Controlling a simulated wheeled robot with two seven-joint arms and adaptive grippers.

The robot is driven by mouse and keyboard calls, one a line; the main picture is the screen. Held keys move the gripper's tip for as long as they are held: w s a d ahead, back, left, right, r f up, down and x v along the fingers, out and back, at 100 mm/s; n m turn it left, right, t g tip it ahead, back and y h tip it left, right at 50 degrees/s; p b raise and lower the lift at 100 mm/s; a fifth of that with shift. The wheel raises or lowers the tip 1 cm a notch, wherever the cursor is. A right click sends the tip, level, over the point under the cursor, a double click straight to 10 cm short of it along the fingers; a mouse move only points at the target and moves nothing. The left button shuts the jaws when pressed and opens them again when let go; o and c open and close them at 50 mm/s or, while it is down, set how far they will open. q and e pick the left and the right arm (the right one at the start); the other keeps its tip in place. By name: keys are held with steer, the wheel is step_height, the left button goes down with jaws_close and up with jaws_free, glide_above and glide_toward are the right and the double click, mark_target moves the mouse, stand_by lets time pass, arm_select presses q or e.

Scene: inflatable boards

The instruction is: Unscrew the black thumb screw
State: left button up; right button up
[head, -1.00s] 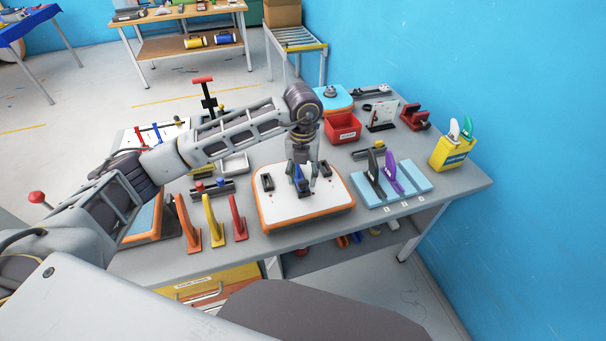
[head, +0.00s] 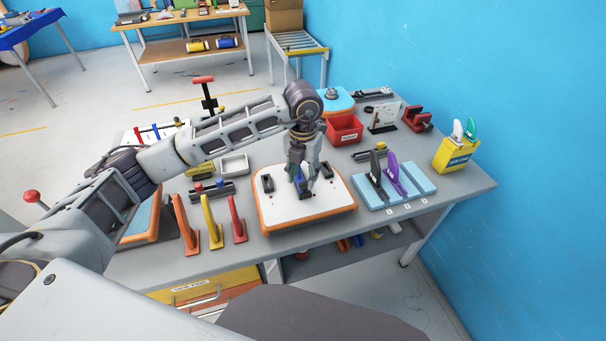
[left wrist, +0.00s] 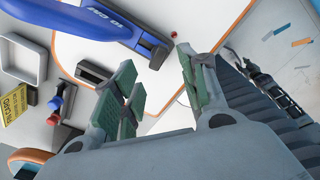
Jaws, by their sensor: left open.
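A white board with an orange rim (head: 264,213) lies on the grey table, and its white face also fills the middle of the left wrist view (left wrist: 130,52). A blue fin (head: 306,190) stands in a black box at the board's middle; it shows large in the left wrist view (left wrist: 95,22). Black boxes sit at the board's left (head: 267,183) and right (head: 326,169). My left gripper (head: 303,181) is just above the board beside the blue fin. Its green-padded fingers (left wrist: 158,88) are apart with nothing between them. I cannot make out the black thumb screw. My right gripper is out of view.
Orange (head: 186,225), yellow (head: 212,222) and red (head: 238,220) fins stand left of the board. A blue rack (head: 420,182) with dark and purple fins is at its right. A red bin (head: 344,128) and a white tray (head: 234,164) are behind.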

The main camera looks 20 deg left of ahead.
arm_select(q)
steer(key=shift+m+b, duration=0.45)
steer(key=shift+m, duration=0.25)
steer(key=shift+a+f+m+b, duration=0.15)
steer(key=shift+m+b, duration=0.5)
steer(key=shift+m, duration=0.35)
steer(key=shift+m, duration=0.3)
steer(key=shift+m+b, duration=0.3)
steer(key=shift+b, duration=0.05)
steer(key=shift+w+m+b, duration=0.1)
steer(key=shift+m+b, duration=0.3)
steer(key=shift+m, duration=0.2)
steer(key=shift+a+m+b, duration=0.15)
steer(key=shift+m+b, duration=0.5)
steer(key=shift+m, duration=0.45)
